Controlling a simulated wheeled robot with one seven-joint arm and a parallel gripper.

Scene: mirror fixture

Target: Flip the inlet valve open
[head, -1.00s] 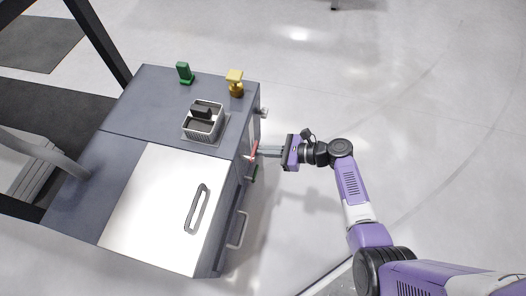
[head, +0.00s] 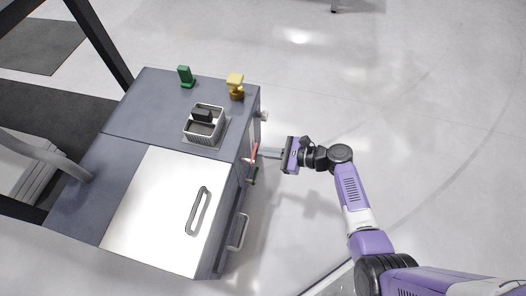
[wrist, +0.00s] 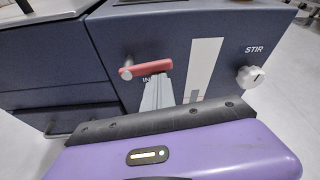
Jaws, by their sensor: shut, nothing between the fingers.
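The inlet valve has a red lever handle (wrist: 148,68) on the cabinet's front panel, above a partly hidden label starting "IN". In the wrist view the lever lies nearly level, its silver pivot (wrist: 126,72) at the left end. In the head view the red lever (head: 254,153) shows at the cabinet's right side. My gripper (head: 262,153) is shut and empty, its fingers pointing at the panel. In the wrist view the fingertips (wrist: 158,80) are just below the lever's right half; I cannot tell whether they touch it.
A white STIR knob (wrist: 250,76) and a pale vertical strip (wrist: 203,68) are right of the lever. The cabinet top (head: 155,100) carries a square basket (head: 205,137), a yellow part (head: 235,82) and a green part (head: 186,75). Floor to the right is clear.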

